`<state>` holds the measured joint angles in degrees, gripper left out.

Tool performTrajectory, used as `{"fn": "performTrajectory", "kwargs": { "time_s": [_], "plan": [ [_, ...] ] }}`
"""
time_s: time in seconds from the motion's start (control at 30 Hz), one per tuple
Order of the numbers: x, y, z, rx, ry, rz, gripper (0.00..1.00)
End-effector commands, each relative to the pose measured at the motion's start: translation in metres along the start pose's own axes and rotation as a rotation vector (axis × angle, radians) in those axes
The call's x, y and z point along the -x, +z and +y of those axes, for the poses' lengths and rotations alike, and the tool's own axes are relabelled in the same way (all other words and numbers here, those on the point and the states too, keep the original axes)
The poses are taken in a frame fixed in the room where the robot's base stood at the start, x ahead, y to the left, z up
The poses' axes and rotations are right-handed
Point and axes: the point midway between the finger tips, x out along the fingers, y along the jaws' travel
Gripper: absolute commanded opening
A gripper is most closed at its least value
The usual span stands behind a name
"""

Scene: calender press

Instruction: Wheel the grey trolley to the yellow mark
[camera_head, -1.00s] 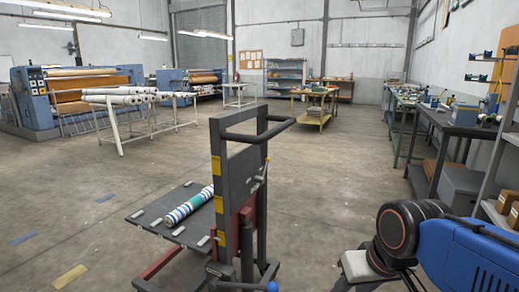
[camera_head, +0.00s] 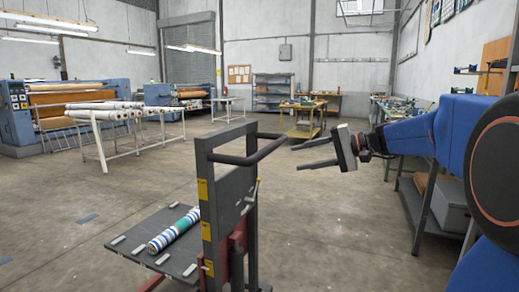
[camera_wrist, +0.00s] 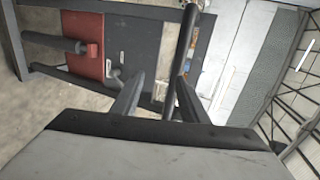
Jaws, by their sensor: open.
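The grey trolley (camera_head: 228,192) stands upright in front of me, with a dark upright frame, a bar handle (camera_head: 262,152) on the near side and a low flat platform (camera_head: 132,226). A striped roll (camera_head: 174,229) lies on the platform. My gripper (camera_head: 299,156) is open and empty, just right of the handle, with its fingers pointing left towards it. In the wrist view, a dark bar of the handle (camera_wrist: 182,48) shows between the two fingers; I cannot tell how close it is. The yellow mark is not in view.
A white rack with rolls (camera_head: 105,112) stands at back left, before blue machines (camera_head: 80,103). A yellow table (camera_head: 303,118) is at the back, and a bench line runs along the right. The middle floor is clear.

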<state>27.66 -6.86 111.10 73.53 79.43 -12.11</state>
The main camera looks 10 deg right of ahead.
Motion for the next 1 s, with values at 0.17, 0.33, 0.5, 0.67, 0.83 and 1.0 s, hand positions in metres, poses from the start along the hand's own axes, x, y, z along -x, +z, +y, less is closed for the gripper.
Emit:
{"fn": "performTrajectory", "kwargs": {
  "time_s": [0.17,0.33,0.5,0.67,0.83,1.0],
  "plan": [
    [0.016,-0.038,-0.019,-0.014,-0.103,0.025,0.4],
    [0.014,-0.044,-0.024,-0.016,-0.127,0.029,0.4],
    [-0.004,-0.044,-0.026,-0.015,-0.126,0.026,0.4],
    [-0.029,-0.045,-0.029,-0.016,-0.126,0.027,0.4],
    [-0.056,-0.045,-0.032,-0.016,-0.124,0.026,0.4],
    [-0.083,-0.046,-0.036,-0.017,-0.125,0.026,0.4]
  ]
}}
